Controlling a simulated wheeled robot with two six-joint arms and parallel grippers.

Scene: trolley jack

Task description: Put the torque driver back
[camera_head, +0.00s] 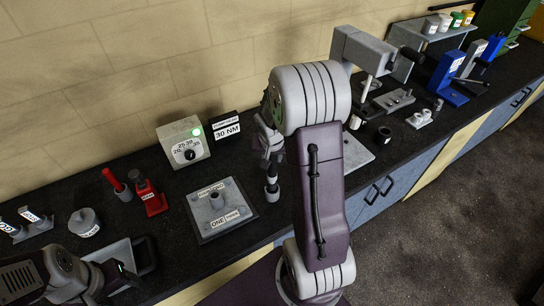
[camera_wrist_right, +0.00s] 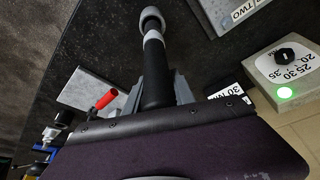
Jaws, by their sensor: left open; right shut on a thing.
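My right gripper (camera_head: 270,150) is shut on the torque driver (camera_head: 272,188), which hangs roughly upright above the black bench. In the right wrist view the driver (camera_wrist_right: 155,65) shows a black body and a round grey end, between the fingers of my right gripper (camera_wrist_right: 157,88). My left gripper (camera_head: 138,268) is open and low at the bottom left, over the bench near a grey tray (camera_head: 112,252). A red stand (camera_head: 151,198) with a white label stands left of the grey plate; whether it is the driver's holder I cannot tell.
A dial box (camera_head: 184,143) and a 30 NM sign (camera_head: 226,128) stand behind. A red-handled tool (camera_head: 117,186) and a grey round weight (camera_head: 84,222) are further left. My right arm hides part of the bench.

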